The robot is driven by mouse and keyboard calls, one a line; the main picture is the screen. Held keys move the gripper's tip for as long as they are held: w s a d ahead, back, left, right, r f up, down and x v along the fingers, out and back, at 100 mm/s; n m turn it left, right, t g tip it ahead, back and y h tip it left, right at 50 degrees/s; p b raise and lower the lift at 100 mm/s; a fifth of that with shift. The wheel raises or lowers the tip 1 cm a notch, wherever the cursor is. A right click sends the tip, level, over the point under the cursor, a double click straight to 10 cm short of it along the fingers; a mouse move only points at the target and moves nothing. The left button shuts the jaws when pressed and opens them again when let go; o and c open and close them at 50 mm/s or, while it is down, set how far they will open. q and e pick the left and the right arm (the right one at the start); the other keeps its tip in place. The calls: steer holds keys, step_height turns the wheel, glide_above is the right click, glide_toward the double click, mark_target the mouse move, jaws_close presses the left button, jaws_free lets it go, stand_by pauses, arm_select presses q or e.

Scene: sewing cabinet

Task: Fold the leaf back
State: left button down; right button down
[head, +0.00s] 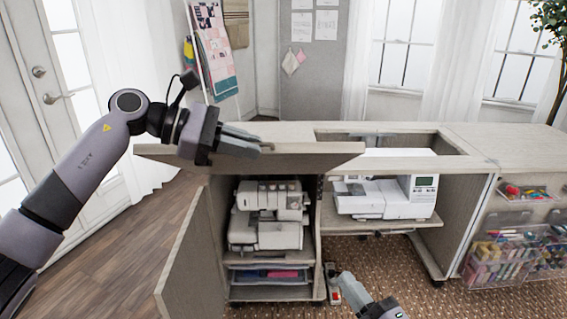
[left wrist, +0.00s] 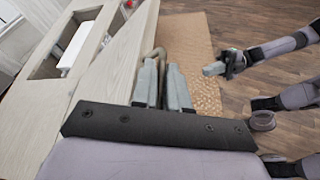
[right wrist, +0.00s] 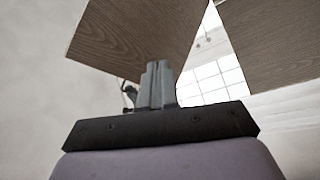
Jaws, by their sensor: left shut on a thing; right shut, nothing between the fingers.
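The leaf (head: 310,155) is a pale wood panel at the front left of the sewing cabinet's top (head: 470,148), seen nearly edge-on in the head view. In the left wrist view the leaf (left wrist: 115,75) lies beside the top with the machine opening. My right gripper (head: 343,282) is shut and empty, low in front of the cabinet. In the right wrist view its fingers (right wrist: 157,75) point up below brown wood panels.
An open cabinet door (head: 185,262) stands at the front left. A white sewing machine (head: 385,195) sits on the inner shelf, with a serger (head: 268,215) left of it. Clear bins (head: 510,250) hang at the right. Wood floor and a brown rug lie in front.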

arm_select(q)
steer(key=shift+r, duration=0.1)
arm_select(e)
steer(key=w+a+r+n+g+y, duration=0.2)
steer(key=w+a+r+n+y, duration=0.1)
steer(key=r+n, duration=0.4)
steer(key=w+a+r+n+g+y, duration=0.2)
steer(key=w+a+r+n+y, duration=0.1)
steer(key=a+r+n+y, duration=0.2)
steer(key=w+a+r+n+g+y, duration=0.2)
steer(key=w+a+r+n+y, duration=0.1)
steer(key=r+n, duration=0.5)
steer(key=shift+w+a+r+n+y, duration=0.3)
steer(key=shift+a+r+y, duration=0.3)
steer(key=shift+a+r, duration=0.15)
